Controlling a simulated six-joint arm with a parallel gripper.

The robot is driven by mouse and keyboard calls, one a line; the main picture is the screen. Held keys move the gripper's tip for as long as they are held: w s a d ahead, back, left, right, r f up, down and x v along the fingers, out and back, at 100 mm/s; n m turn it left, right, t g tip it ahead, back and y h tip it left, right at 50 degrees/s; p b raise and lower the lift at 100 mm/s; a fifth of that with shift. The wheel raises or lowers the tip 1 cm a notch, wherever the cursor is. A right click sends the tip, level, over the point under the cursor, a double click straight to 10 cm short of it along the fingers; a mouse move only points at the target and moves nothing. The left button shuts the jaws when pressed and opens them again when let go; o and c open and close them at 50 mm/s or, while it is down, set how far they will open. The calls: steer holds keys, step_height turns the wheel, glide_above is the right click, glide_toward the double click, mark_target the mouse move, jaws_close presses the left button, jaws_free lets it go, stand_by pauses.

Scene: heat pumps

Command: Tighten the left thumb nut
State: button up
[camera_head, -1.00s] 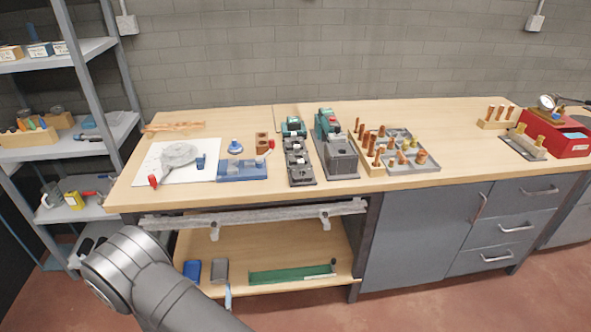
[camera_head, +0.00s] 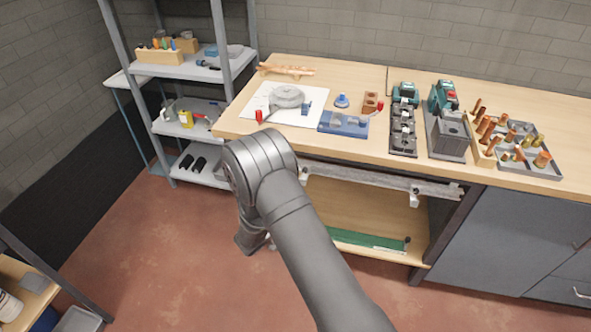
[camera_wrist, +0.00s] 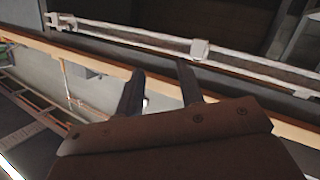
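I cannot make out a thumb nut in either view now. My gripper (camera_wrist: 158,85) shows in the wrist view with its two dark fingers spread and nothing between them. Beyond the fingertips runs a pale rail (camera_wrist: 130,32) with a bracket (camera_wrist: 200,48) on it, apart from the fingers. In the head view a similar rail (camera_head: 368,180) runs under the bench's front edge, with small pale brackets. There my grey arm reaches up from the bottom toward the bench's left front corner. My fingers cannot be made out in the head view.
The wooden bench (camera_head: 300,72) carries a white sheet (camera_head: 262,98), a blue block (camera_head: 343,124), dark units (camera_head: 403,130) and a tray of copper fittings (camera_head: 540,163). A metal shelf (camera_head: 200,70) stands left. The red floor (camera_head: 150,250) in front is open.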

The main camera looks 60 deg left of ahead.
steer(key=w+a+r+n+g+h, duration=0.1)
steer(key=w+a+r+g, duration=0.15)
steer(key=a, duration=0.35)
steer(key=w+a+r+n+g+h, duration=0.1)
steer(key=w+a+r+n+g, duration=0.15)
steer(key=a, duration=0.25)
steer(key=shift+m+t, duration=0.35)
steer(key=shift+t, duration=0.05)
steer(key=shift+x, duration=3.1)
steer(key=shift+d+f, duration=0.1)
jaws_close()
